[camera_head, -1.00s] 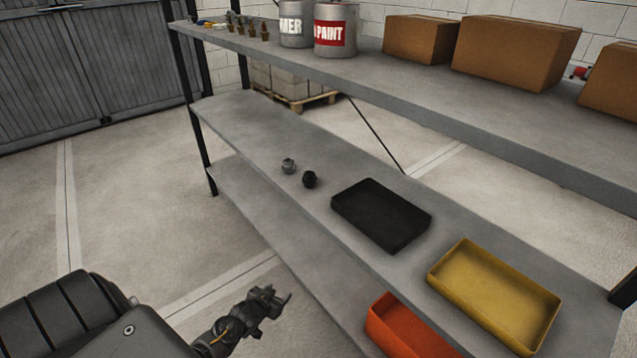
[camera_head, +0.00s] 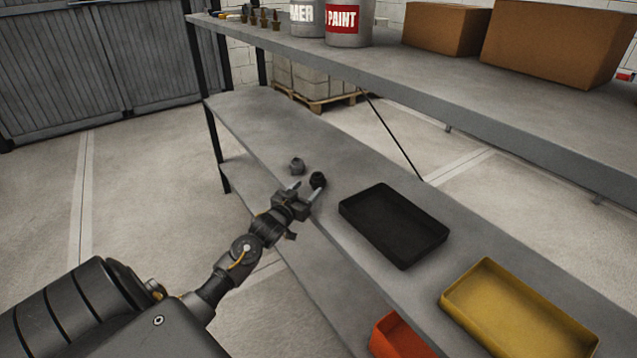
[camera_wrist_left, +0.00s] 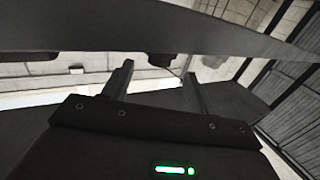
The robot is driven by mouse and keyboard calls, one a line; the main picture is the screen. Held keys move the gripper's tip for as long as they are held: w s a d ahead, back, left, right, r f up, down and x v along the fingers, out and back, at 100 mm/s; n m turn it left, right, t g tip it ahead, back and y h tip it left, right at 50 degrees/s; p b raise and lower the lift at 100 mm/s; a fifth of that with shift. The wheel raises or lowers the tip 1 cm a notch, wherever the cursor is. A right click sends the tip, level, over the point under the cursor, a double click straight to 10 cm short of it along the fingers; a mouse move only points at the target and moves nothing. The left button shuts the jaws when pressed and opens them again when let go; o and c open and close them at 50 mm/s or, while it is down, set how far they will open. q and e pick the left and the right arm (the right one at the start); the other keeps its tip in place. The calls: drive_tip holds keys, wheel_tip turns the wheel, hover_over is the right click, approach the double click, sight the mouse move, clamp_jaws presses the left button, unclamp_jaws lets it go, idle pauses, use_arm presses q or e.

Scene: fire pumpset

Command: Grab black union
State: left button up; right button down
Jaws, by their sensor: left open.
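The black union (camera_head: 317,180) is a small dark round fitting on the middle shelf, left of the black tray. A grey union (camera_head: 297,165) stands just behind and left of it. My left gripper (camera_head: 304,190) is open at the shelf's front edge, with its fingers pointing toward the two unions. The right finger is close to the black union and partly overlaps it in the head view; I cannot tell whether they touch. The open fingers also show in the left wrist view (camera_wrist_left: 157,82), with nothing clearly between them. My right gripper is out of view.
The middle shelf (camera_head: 262,118) also holds a black tray (camera_head: 395,225) and a yellow tray (camera_head: 520,310). An orange bin (camera_head: 400,338) sits lower. The upper shelf (camera_head: 440,90) hangs above with paint cans (camera_head: 349,22) and cardboard boxes (camera_head: 560,42).

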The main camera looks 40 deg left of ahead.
sight(315, 179)
use_arm(q)
drive_tip(key=shift+w+a, duration=0.1)
drive_tip(key=shift+w, duration=0.3)
drive_tip(key=shift+r, duration=0.15)
drive_tip(key=shift+w, duration=0.4)
drive_tip(key=w, duration=0.4)
drive_tip(key=shift+w+a+r, duration=0.1)
drive_tip(key=shift+w+a, duration=0.05)
drive_tip(key=shift+a, duration=0.25)
drive_tip(key=c, duration=1.2)
clamp_jaws()
drive_tip(key=shift+r, duration=0.1)
